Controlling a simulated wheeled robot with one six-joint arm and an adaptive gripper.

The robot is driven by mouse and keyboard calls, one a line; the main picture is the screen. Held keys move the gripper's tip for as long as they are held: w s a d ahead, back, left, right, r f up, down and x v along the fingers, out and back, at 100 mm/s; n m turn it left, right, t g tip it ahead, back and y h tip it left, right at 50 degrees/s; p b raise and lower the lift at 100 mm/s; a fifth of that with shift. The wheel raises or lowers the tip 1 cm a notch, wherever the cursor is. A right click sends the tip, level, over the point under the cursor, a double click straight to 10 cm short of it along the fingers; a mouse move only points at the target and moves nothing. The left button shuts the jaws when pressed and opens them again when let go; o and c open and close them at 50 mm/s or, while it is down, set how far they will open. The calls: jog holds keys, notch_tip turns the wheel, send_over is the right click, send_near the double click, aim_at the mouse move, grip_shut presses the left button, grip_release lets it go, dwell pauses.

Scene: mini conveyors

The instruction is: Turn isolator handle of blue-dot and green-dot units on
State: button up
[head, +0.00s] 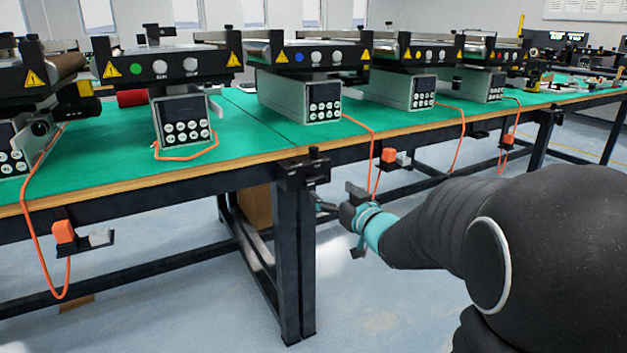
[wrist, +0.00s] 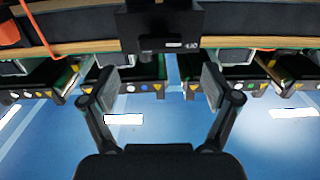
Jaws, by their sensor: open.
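The green-dot unit (head: 120,66) stands on the left table top, with its green dot left of two pale buttons. The blue-dot unit (head: 340,55) stands to its right, past the table joint. I cannot tell for sure which part is either isolator handle. A black box (head: 300,174) is fixed at the table's front edge between the units; it shows close up in the wrist view (wrist: 160,22). My gripper (head: 345,207) is just right of this box, below the table edge, apart from it. In the wrist view my gripper (wrist: 161,87) is open with nothing between its fingers.
The yellow-dot unit (head: 425,53) and red-dot unit (head: 495,53) stand farther right. Orange cables hang over the table edge to orange plugs (head: 64,233). A dark table leg (head: 293,265) stands left of my gripper. The floor in front is clear.

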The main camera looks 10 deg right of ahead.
aim_at(317, 180)
jog(key=x, duration=0.8)
jog(key=shift+w, duration=0.2)
jog(key=shift+c, duration=0.2)
jog(key=c, duration=1.1)
